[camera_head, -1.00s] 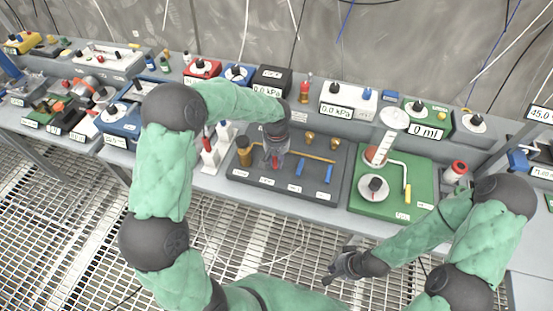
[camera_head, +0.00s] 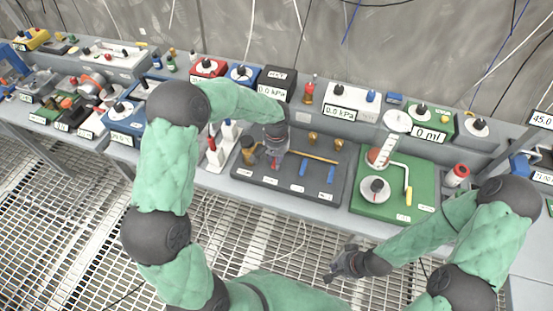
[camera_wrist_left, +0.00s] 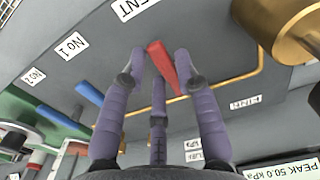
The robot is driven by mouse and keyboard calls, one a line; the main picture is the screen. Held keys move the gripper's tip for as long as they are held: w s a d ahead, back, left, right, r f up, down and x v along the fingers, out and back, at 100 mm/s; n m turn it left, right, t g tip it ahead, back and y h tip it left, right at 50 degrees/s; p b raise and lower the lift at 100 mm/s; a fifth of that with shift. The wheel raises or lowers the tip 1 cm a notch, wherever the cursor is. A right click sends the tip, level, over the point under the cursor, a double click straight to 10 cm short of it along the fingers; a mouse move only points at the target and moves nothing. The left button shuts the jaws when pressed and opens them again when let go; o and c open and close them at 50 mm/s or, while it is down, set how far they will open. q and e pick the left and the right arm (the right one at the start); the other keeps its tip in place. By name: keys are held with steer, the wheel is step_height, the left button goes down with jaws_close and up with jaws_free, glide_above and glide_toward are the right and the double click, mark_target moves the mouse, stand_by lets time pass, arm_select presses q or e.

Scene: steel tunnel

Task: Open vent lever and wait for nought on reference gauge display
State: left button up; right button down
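The red vent lever (camera_wrist_left: 163,65) is on the dark grey panel (camera_head: 255,189), beside a label ending in "ENT" in the left wrist view. My left gripper (camera_head: 276,158) is at this lever; its purple fingers stand apart around the lever, and I cannot tell whether they touch it. My right gripper (camera_head: 340,268) hangs in front of the bench, seemingly empty.
Two blue levers (camera_head: 304,171) and a brass pipe (camera_head: 315,156) are on the same panel, with a brass cylinder (camera_head: 249,150) at its left. A green board (camera_head: 417,180) with a dial and crank is to the right. A white stand (camera_head: 216,150) is left of the panel.

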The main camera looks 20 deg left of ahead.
arm_select(q)
steer(key=shift+o, duration=0.4)
steer(key=shift+w+r, duration=0.1)
steer(key=shift+r, duration=0.45)
step_height(320, 180, up, 11)
stand_by(0.4)
